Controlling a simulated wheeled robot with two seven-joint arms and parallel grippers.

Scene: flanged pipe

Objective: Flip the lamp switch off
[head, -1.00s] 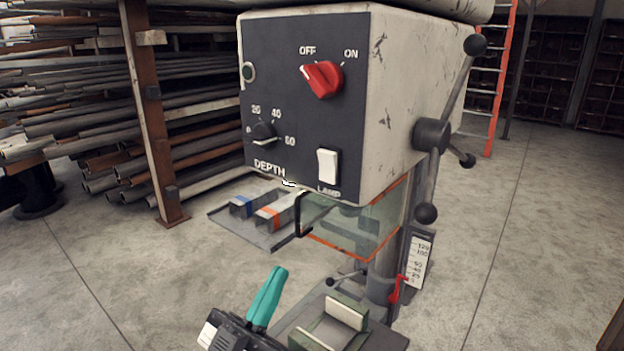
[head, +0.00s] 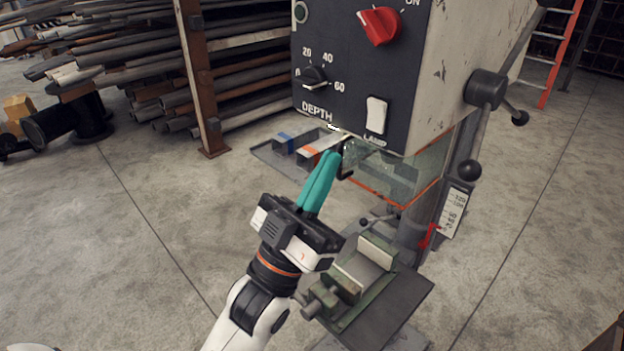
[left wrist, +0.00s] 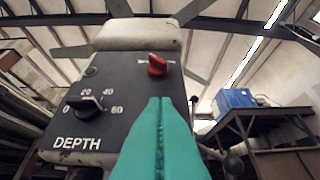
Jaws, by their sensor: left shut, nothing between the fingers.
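The white lamp switch (head: 376,115) is a rocker on the dark front panel of the drill press, above the word LAMP in the head view. In the left wrist view it does not show; the teal fingers cover part of the panel there. My left gripper (head: 333,158) is shut and empty, pointing up just below the panel's lower edge, to the lower left of the switch and apart from it in the picture. It also shows in the left wrist view (left wrist: 161,105). My right gripper is not in view.
The panel also has a red OFF/ON knob (head: 380,26) and a black depth dial (head: 313,77). A clear guard (head: 400,175) hangs below the head. A vise (head: 362,268) sits on the press table. Feed handles (head: 486,90) stick out at right.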

